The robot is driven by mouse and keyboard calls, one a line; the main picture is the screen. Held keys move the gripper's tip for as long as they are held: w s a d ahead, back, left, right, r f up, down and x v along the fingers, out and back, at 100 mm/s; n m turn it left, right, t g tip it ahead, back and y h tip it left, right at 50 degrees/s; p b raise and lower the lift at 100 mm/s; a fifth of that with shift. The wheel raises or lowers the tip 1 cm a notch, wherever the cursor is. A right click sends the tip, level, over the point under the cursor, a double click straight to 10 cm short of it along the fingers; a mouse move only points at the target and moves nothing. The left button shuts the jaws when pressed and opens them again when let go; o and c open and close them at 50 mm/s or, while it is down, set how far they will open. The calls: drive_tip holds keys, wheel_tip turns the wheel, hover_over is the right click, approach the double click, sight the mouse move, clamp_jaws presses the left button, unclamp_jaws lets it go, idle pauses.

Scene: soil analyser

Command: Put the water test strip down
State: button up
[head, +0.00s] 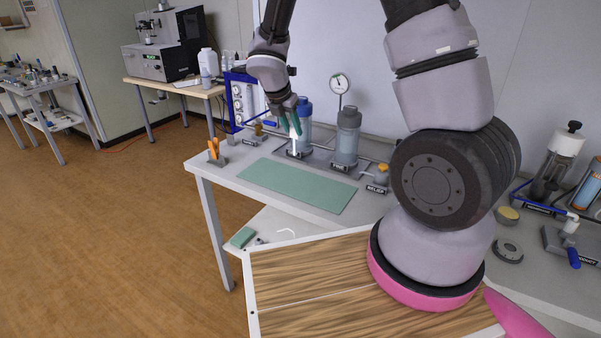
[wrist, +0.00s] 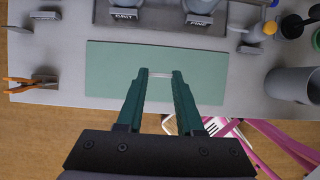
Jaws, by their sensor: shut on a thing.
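My gripper (head: 291,122) is above the bench, with its green fingers pointing down. It is shut on the water test strip (head: 296,132), a narrow white piece hanging below the fingertips in the head view. In the wrist view the strip (wrist: 160,73) shows as a short pale bar between the tips of my gripper (wrist: 161,76), with the green mat behind it. The flat green mat (head: 297,184) lies on the bench and is bare. The strip appears held above the bench; its exact height over the mat is hard to tell.
Behind the mat stand a blue-capped bottle (head: 304,110) and a grey-capped bottle (head: 347,137) on labelled bases. A small orange-topped holder (head: 215,152) stands at the left bench edge. A gauge (head: 339,84) rises behind.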

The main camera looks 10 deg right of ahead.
wheel_tip(320, 180, down, 10)
drive_tip(key=shift+r, duration=0.15)
idle(0.3)
drive_tip(key=o, duration=1)
